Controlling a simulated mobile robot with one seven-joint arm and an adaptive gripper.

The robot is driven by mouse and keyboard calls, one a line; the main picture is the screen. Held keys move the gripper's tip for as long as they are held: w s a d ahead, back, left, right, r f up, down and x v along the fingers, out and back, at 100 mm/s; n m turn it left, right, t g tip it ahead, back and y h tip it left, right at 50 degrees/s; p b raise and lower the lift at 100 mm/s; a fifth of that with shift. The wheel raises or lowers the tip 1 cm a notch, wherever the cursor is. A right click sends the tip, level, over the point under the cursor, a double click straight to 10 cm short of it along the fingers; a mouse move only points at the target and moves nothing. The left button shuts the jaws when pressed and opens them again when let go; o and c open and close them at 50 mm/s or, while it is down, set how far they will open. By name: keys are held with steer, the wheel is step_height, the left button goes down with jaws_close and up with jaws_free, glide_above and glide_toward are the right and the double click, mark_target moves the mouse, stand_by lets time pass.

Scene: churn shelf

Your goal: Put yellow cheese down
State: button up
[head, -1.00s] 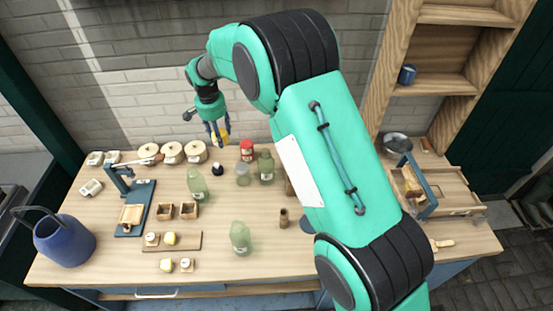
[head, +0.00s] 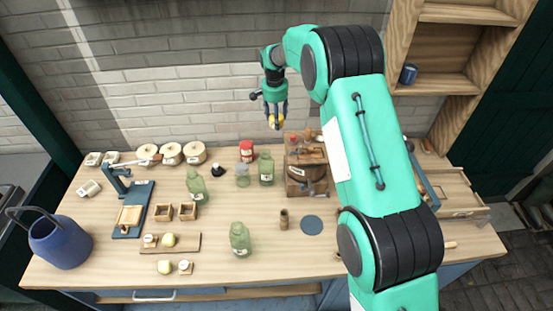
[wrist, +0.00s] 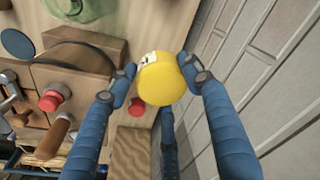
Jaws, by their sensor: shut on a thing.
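My gripper (head: 275,108) is shut on a yellow cheese (wrist: 160,84), a rounded yellow piece with a pale label on one side. In the head view the cheese (head: 275,122) hangs at the fingertips, well above the back of the table near the brick wall. In the wrist view the blue fingers of my gripper (wrist: 158,80) press it from both sides.
A wooden box (head: 306,185) with a red knob (wrist: 54,96) stands below and beside my gripper. A red-lidded jar (head: 247,155) and green bottles (head: 266,168) stand left of it. A blue disc (head: 312,225) lies in front. The table's front middle is largely clear.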

steer(key=shift+f, duration=0.85)
step_height(320, 180, down, 14)
steer(key=shift+d+f, duration=0.1)
stand_by(0.4)
steer(key=shift+f+b, duration=0.3)
steer(key=shift+f, duration=1.6)
steer(key=shift+f, duration=0.1)
steer(key=o, duration=1.3)
